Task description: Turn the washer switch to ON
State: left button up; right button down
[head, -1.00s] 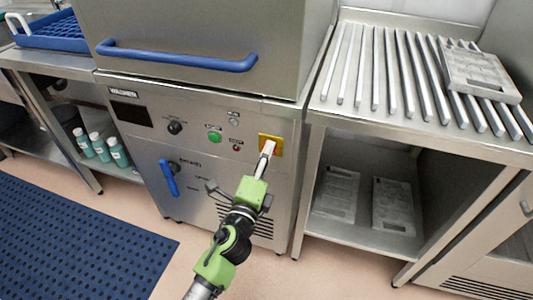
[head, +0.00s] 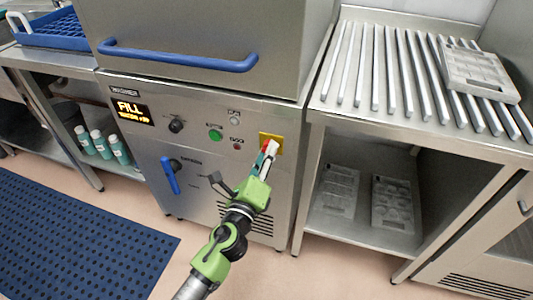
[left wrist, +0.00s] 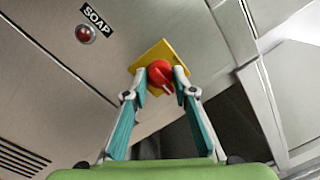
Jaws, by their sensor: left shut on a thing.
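The washer (head: 135,135) has a control panel on its front. Its switch is a red knob (left wrist: 160,74) on a yellow plate (left wrist: 168,52); the plate also shows in the head view (head: 279,143). My left gripper (left wrist: 163,88) is shut on the red knob, with a finger on each side. In the head view my left gripper (head: 268,152) hides most of the knob. The washer display (head: 131,111) is lit and reads "FILL" with a smaller line under it. My right gripper is not in view.
A blue handle (head: 180,58) runs across the washer hood. A green button (head: 215,134) and a black knob (head: 176,125) sit left of the switch. A blue lever (head: 169,175) is lower left. A roller table (head: 400,120) with a mould stands right. A blue mat (head: 80,240) covers the floor.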

pick_arm(q)
jog(key=o, duration=1.1)
jog(key=v, duration=1.2)
jog(key=shift+f, duration=0.1)
